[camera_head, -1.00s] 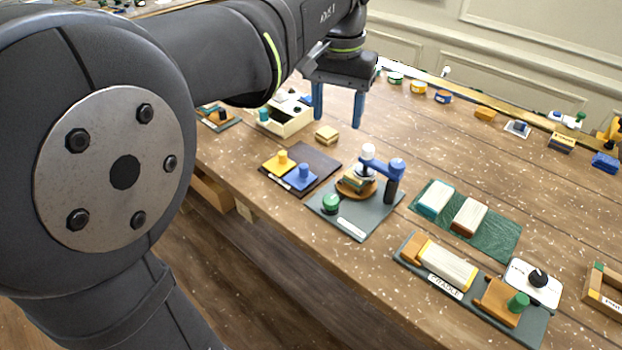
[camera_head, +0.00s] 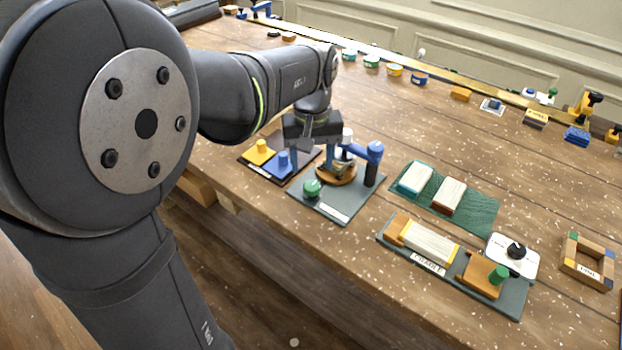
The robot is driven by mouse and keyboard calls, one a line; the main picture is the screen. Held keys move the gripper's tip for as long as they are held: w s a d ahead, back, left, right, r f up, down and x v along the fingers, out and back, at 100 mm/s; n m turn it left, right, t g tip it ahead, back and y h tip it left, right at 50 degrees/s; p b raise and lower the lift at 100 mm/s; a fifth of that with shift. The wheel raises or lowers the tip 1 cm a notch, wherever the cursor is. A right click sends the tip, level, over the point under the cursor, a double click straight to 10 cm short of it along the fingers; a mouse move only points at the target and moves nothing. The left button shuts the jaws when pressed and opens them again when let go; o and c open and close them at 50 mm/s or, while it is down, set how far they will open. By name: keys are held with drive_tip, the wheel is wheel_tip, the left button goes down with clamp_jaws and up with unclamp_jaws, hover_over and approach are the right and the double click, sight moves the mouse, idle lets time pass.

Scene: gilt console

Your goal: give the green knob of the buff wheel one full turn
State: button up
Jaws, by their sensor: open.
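A grey plate (camera_head: 343,211) near the front edge of the table carries a round green knob (camera_head: 312,188), a brown-orange round wheel (camera_head: 334,177) and a blue post (camera_head: 374,158) with an arm over it. The plate's label is too small to read. My gripper (camera_head: 316,158) hangs just behind and above the green knob, apart from it as far as I can tell. Its jaws are open, the fingers partly lost against the blue parts behind. My gripper hides part of the wheel's upper side.
A dark board with yellow (camera_head: 260,152) and blue (camera_head: 283,166) knobbed blocks lies to the left. To the right are a green mat (camera_head: 470,210) with two blocks and a "CRADLE" plate (camera_head: 390,238) with another green knob (camera_head: 498,274).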

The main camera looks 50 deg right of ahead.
sight(312, 185)
wheel_tip(312, 185, down, 7)
drive_tip(key=shift+r, duration=0.15)
drive_tip(key=c, duration=1)
